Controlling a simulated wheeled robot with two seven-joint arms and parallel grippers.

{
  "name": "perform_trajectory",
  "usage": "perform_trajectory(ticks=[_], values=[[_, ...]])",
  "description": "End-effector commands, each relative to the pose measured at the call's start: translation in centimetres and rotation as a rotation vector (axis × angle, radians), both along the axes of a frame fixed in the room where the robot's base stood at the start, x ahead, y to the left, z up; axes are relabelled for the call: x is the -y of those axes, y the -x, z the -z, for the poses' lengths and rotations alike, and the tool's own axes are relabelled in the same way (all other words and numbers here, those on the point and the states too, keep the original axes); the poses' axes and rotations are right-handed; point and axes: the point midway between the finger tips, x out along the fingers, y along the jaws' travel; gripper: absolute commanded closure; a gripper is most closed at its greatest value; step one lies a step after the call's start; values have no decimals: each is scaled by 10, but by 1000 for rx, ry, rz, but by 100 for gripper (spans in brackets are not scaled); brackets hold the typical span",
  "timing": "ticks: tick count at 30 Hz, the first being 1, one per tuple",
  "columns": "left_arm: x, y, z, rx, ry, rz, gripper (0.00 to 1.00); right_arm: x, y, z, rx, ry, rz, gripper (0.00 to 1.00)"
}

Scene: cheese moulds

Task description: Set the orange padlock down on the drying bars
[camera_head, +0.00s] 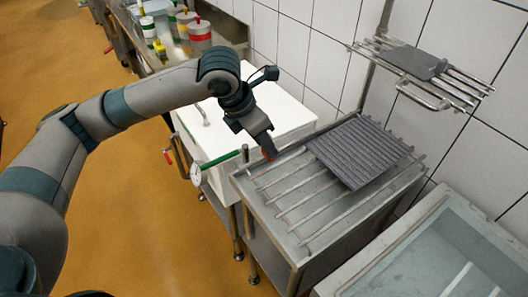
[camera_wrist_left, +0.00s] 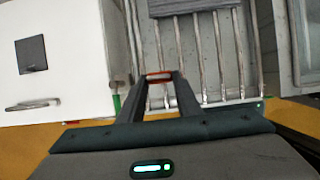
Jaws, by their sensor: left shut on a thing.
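My left gripper (camera_head: 263,142) is shut on the orange padlock (camera_head: 269,154), of which only a small orange-red part shows at the fingertips in the head view. In the left wrist view the padlock (camera_wrist_left: 159,75) shows as an orange strip between the two fingertips. The drying bars (camera_head: 291,186) are parallel metal rods on a steel stand. The padlock appears above the rear left end of the bars; I cannot tell how high. In the left wrist view the bars (camera_wrist_left: 201,55) lie ahead and right of the fingertips. My right gripper is not in view.
A grey ribbed mat (camera_head: 358,150) covers the right rear of the bars; the left front part is bare. A white cabinet (camera_head: 262,100) with a dial stands left of the stand. A wall rack (camera_head: 455,88) hangs above, and a water-filled basin (camera_head: 450,250) stands at lower right.

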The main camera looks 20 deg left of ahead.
Motion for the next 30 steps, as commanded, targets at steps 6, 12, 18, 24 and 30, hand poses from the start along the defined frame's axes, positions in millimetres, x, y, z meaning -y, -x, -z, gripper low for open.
perform_trajectory(ticks=[6, 12, 18, 24, 30], values=[[0, 0, 1, 0, 0, 0, 92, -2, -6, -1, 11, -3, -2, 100], [0, 1, 18, -3, 0, -1, 92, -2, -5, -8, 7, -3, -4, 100], [0, 1, 38, -2, 0, -1, 92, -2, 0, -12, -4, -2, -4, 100], [0, 0, 40, 1, 0, 0, 92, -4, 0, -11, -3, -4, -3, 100], [0, 1, 42, 0, 0, 0, 92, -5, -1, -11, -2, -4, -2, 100]])
